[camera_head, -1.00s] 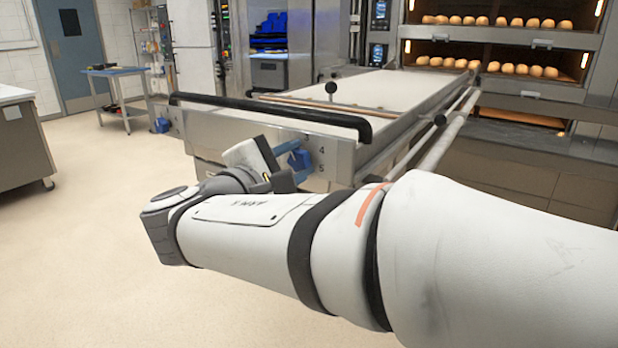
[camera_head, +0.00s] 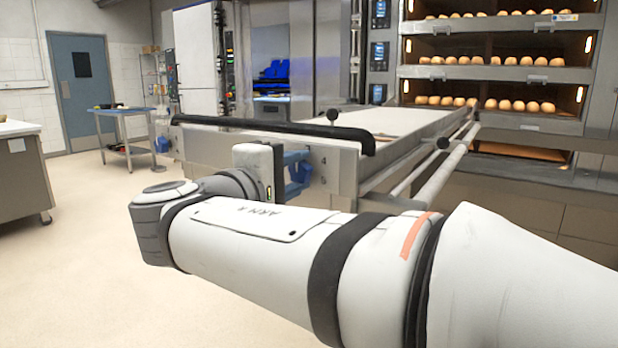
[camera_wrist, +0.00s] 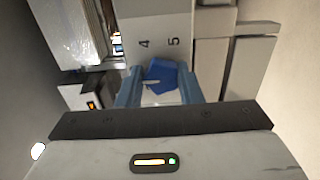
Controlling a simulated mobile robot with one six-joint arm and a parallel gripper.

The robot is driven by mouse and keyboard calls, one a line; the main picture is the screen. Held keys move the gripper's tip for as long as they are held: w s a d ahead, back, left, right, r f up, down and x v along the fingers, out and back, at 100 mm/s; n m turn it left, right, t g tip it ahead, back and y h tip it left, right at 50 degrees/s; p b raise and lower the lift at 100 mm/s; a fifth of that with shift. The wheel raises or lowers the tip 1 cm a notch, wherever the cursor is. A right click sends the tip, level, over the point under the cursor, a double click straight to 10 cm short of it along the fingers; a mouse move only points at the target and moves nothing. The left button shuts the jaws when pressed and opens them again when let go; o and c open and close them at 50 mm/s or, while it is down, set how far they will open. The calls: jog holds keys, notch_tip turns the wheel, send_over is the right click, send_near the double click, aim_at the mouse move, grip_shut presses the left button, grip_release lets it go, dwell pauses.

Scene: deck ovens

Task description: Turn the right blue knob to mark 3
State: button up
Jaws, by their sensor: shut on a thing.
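The right blue knob (camera_head: 303,173) is on the front panel of the steel loader (camera_head: 343,170), under its black handle bar. It also shows in the wrist view (camera_wrist: 166,75), between the two blue fingers. My gripper (camera_wrist: 163,71) is shut on this knob. In the head view my gripper (camera_head: 295,167) is seen from the side, with part of the knob behind its fingers. Marks 4 and 5 show on the panel beside the knob in the wrist view. Mark 3 and the knob's pointer cannot be made out. Another blue knob (camera_head: 161,144) is at the panel's left end.
The black handle bar (camera_head: 270,128) runs above the knobs. Deck ovens (camera_head: 490,74) with rows of buns stand behind the loader. A steel rail (camera_head: 445,175) runs along its right side. A blue table (camera_head: 124,112) stands at the far left. The floor in front is clear.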

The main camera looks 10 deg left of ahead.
dwell(0.3)
jog(key=o, duration=1)
jog(key=p+v, duration=0.2)
jog(key=v, duration=0.5)
jog(key=shift+s+a, duration=0.2)
jog(key=shift+s, duration=0.2)
